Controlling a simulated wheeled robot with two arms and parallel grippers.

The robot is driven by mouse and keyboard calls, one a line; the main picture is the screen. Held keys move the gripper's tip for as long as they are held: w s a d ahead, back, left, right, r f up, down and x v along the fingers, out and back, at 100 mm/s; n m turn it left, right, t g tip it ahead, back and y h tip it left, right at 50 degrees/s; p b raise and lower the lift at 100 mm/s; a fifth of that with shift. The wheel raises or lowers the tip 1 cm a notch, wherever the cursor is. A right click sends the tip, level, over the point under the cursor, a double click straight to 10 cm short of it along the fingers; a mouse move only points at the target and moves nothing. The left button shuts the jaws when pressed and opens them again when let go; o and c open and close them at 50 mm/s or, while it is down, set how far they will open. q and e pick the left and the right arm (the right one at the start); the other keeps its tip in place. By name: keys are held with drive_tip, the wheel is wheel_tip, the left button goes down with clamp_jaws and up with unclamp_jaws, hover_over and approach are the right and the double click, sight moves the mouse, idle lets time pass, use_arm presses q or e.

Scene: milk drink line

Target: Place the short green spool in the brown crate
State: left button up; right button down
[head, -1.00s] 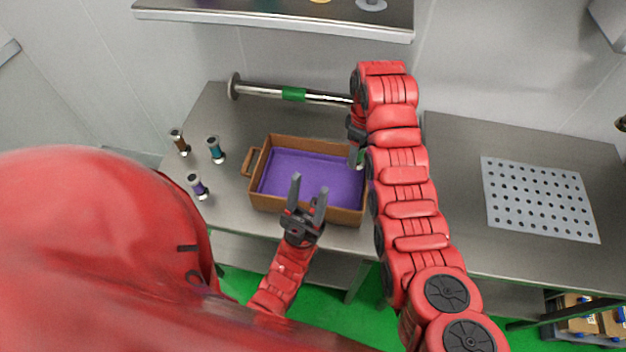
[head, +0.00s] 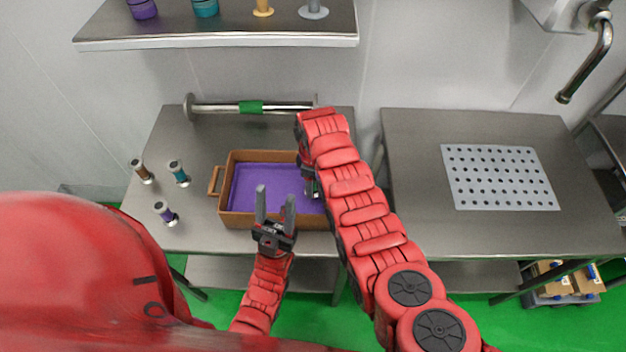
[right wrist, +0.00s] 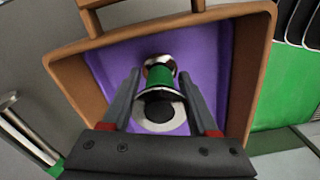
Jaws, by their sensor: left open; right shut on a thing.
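The brown crate (head: 228,221) with a purple inner floor stands on the left steel table, and it fills much of the right wrist view (right wrist: 76,93). The short green spool (right wrist: 160,80), with silver flanged ends, is between the fingers of my right gripper (right wrist: 158,92), over the purple floor. I cannot tell whether the spool touches that floor. In the head view my right gripper (head: 309,186) is at the crate's right part, mostly hidden by my arm. My left gripper (head: 276,205) is open and empty, above the crate's front edge.
Brown (head: 142,171), teal (head: 179,173) and purple (head: 166,213) spools stand left of the crate. A long bar with a green band (head: 250,107) lies behind it. A shelf (head: 215,35) hangs above. A perforated plate (head: 500,178) lies on the right table.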

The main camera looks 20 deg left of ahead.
drive_tip(key=shift+f+b, duration=0.6)
drive_tip(key=shift+b, duration=0.1)
drive_tip(key=shift+c, duration=0.8)
unclamp_jaws()
drive_tip(key=shift+r+p, duration=0.7)
drive_tip(key=shift+p, duration=0.05)
drive_tip(key=shift+r, duration=0.1)
wheel_tip(320, 180, up, 7)
drive_tip(key=shift+f+b, duration=0.15)
drive_tip(key=shift+b, duration=1)
wheel_tip(320, 180, up, 5)
drive_tip(key=p, duration=0.4)
drive_tip(key=shift+s, duration=0.1)
